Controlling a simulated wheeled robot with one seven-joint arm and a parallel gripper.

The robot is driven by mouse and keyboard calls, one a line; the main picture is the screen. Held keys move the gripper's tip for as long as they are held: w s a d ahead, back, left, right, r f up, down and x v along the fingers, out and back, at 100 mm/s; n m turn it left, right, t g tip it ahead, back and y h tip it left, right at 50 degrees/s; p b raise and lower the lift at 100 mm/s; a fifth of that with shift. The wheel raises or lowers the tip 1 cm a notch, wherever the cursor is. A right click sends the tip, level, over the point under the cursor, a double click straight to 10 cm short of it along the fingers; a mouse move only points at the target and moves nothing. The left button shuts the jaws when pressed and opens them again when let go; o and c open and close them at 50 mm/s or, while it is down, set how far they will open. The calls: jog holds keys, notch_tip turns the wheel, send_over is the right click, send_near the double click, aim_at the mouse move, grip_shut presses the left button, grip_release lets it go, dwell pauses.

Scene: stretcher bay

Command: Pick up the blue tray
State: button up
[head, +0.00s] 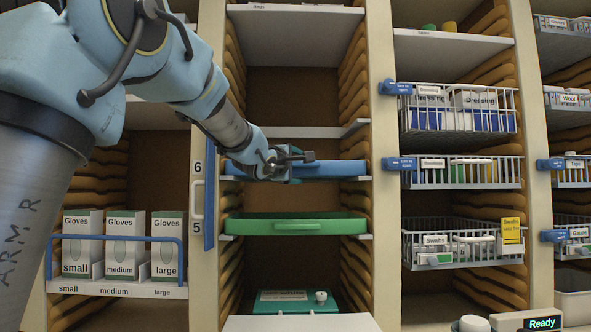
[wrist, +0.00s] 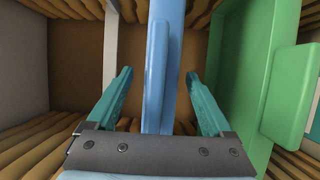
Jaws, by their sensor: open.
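The blue tray (head: 345,168) lies level in the middle bay of the shelving in the head view, above a green tray. My gripper (head: 289,162) is at its front edge and hides part of it. In the wrist view the blue tray (wrist: 174,40) runs upright down the middle, with its front handle (wrist: 157,75) nearest me. My gripper (wrist: 159,74) is open there, one teal finger on each side of the handle, with a visible gap on both sides.
The green tray (head: 297,226) sits on the level below; it also shows at the right of the wrist view (wrist: 288,85). Wooden ridged bay walls flank both trays. A shelf edge (head: 300,132) lies above. Glove boxes (head: 125,245) stand left, wire baskets (head: 460,172) right.

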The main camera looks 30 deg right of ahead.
jog(key=shift+w+d, duration=0.2)
jog(key=shift+d, duration=0.05)
jog(key=shift+c, duration=0.2)
grip_shut()
dwell(0.4)
jog(key=shift+r, duration=0.15)
